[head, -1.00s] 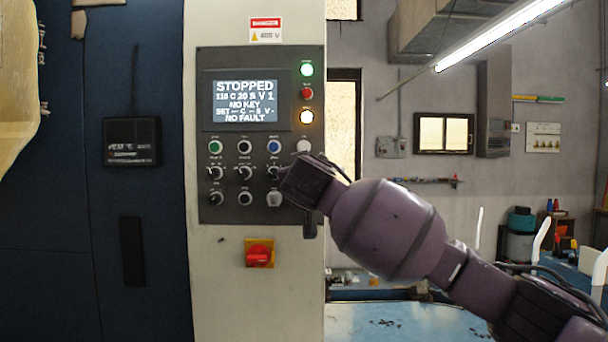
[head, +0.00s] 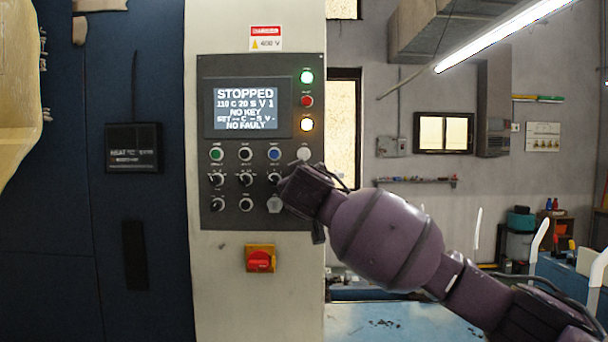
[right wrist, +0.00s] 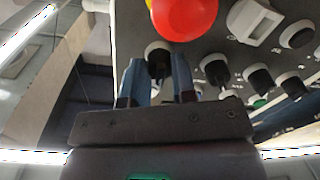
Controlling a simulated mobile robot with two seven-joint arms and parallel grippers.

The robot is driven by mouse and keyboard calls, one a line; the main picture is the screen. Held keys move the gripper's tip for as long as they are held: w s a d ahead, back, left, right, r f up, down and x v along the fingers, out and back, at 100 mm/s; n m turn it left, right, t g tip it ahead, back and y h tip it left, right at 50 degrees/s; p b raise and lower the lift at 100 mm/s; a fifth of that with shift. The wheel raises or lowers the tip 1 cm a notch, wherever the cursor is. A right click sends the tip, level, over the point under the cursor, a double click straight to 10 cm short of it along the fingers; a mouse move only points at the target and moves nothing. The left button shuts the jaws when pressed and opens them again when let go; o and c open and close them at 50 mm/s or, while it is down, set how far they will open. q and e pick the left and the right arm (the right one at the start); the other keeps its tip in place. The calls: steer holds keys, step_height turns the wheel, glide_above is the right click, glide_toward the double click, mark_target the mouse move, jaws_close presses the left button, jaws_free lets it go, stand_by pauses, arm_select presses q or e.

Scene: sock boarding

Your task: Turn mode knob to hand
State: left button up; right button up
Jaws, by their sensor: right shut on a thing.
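The control panel (head: 206,140) stands on a pale cabinet front, with a screen (head: 247,107) reading STOPPED, NO KEY and NO FAULT. My right gripper (head: 287,186) is at the panel's lower right. In the right wrist view, my gripper's blue fingers (right wrist: 158,85) are shut on a black knob (right wrist: 158,52), the end one of its row. My gripper hides this knob in the head view, and its pointer and label cannot be read. Other knobs (head: 246,180) of the row show to its left. My left gripper is not in view.
A red mushroom button (right wrist: 185,15) on a yellow base and a grey switch (right wrist: 252,20) sit close to my fingers. A red-and-yellow switch (head: 260,259) is below the panel. A cream shape (head: 15,90) hangs at the left edge.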

steer(key=shift+r+n+p, duration=0.25)
steer(key=shift+n+p, duration=0.9)
steer(key=shift+n, duration=0.05)
steer(key=shift+f+n+p, duration=0.1)
steer(key=shift+n+p, duration=0.5)
steer(key=shift+n, duration=0.6)
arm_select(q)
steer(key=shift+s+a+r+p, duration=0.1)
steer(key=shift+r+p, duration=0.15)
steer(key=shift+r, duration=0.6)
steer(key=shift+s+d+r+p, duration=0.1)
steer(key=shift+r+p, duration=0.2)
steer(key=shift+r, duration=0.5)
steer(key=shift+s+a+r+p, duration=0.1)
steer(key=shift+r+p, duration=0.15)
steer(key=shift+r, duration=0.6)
arm_select(e)
steer(key=shift+f+n, duration=0.1)
steer(key=shift+n, duration=1)
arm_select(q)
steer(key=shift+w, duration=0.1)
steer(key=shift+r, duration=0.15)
arm_select(e)
steer(key=o, duration=0.9)
steer(key=shift+f, duration=0.1)
steer(key=shift+o, duration=0.2)
